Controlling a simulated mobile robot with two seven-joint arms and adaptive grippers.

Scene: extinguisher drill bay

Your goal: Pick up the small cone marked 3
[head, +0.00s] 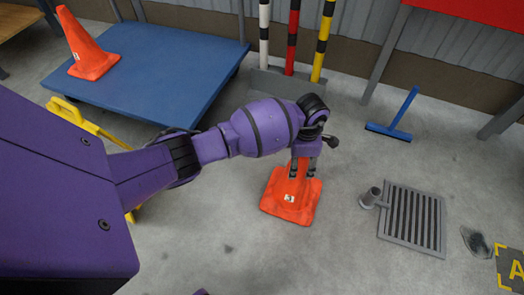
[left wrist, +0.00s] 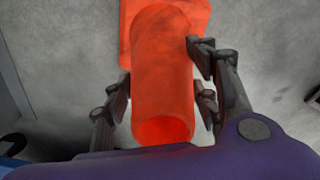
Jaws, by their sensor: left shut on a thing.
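A small orange cone (head: 290,205) with a square base stands on the grey floor in the middle of the head view. A white tag with a dark mark is on its base, too small to read. My left gripper (head: 303,173) is above the base and shut on the cone's upper part. In the left wrist view, the fingers of the left gripper (left wrist: 162,88) lie on both sides of the orange cone (left wrist: 160,60), whose open top faces the camera. I cannot tell whether the base is off the floor. My right gripper is not in view.
Another orange cone (head: 92,58) stands on a blue platform (head: 150,70) at upper left. A yellow frame (head: 88,125) is beside my left arm. Striped posts (head: 293,38) stand at the back. A floor grate (head: 412,218) and a blue squeegee (head: 388,131) lie right.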

